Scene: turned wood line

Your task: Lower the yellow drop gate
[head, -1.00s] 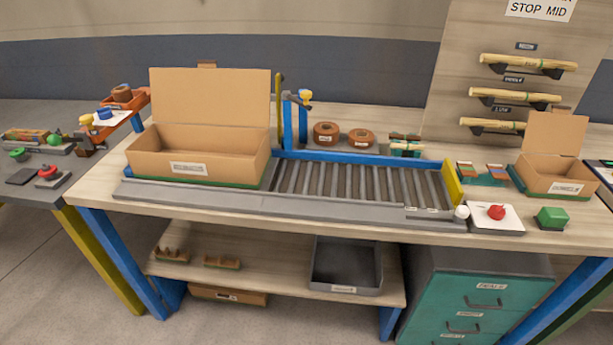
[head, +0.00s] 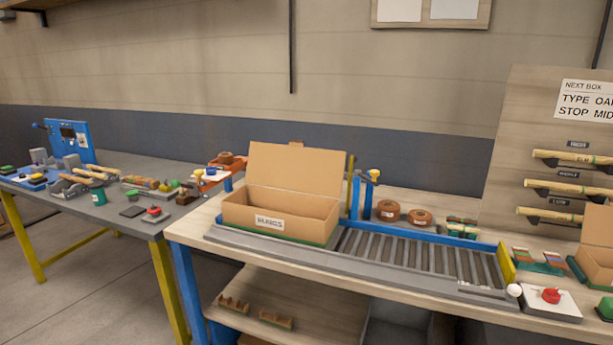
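Two yellow parts show at the roller conveyor (head: 420,252). One is a yellow upright bar (head: 349,182), standing beside the blue post behind the open cardboard box; its lower part is hidden by the box. The other is a yellow plate (head: 506,263) across the conveyor's right end, with a white knob (head: 514,290) near its front. I cannot tell which is the drop gate. A blue post frame (head: 362,198) with a yellow-topped part stands behind the rollers. Neither of my grippers is in view.
The open cardboard box (head: 310,215) stands at the conveyor's left end. Brown rolls (head: 388,210) sit behind the rollers. A red button on a white base (head: 550,297) is at right. A grey table (head: 150,228) with tools stands left. The rollers are clear.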

